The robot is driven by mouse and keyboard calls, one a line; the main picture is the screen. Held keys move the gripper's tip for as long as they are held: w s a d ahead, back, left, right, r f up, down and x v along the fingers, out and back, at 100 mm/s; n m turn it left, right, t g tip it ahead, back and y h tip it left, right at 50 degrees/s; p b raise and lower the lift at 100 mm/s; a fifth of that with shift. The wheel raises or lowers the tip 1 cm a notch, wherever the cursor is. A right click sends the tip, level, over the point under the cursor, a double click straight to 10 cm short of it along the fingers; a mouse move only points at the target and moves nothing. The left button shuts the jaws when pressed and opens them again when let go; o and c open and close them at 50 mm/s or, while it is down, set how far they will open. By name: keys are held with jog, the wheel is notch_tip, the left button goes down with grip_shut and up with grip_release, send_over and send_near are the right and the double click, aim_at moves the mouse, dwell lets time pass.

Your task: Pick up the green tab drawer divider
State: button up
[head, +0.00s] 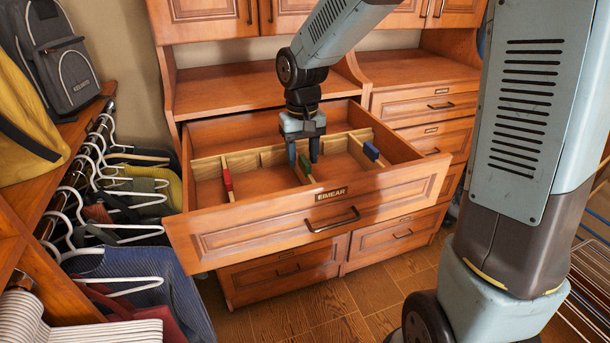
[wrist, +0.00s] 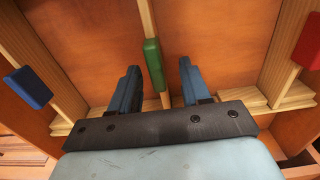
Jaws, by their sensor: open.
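The green tab drawer divider (wrist: 154,65) is a thin wooden slat with a green tab at its end, standing inside the open drawer. In the head view its green tab (head: 306,166) shows between my fingers, near the drawer front. My gripper (head: 303,163) is open and points down into the drawer. In the wrist view my two fingers (wrist: 159,72) lie on either side of the green tab, with a gap on both sides. The left finger is nearer to it. How far the fingertips are from the tab in height is hard to tell.
The open drawer (head: 270,216) also holds a red tab divider (head: 227,180) to the left and a blue tab divider (head: 370,151) to the right. A wooden lengthwise strip crosses behind them. Hanging clothes (head: 135,285) and a backpack (head: 55,55) are at the left.

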aim_at(305, 175)
jog(key=shift+s+d+f, duration=0.1)
jog(key=shift+d+f, duration=0.05)
jog(key=shift+f, duration=1.4)
jog(key=shift+d+f, duration=0.1)
jog(key=shift+f, duration=1.45)
grip_shut()
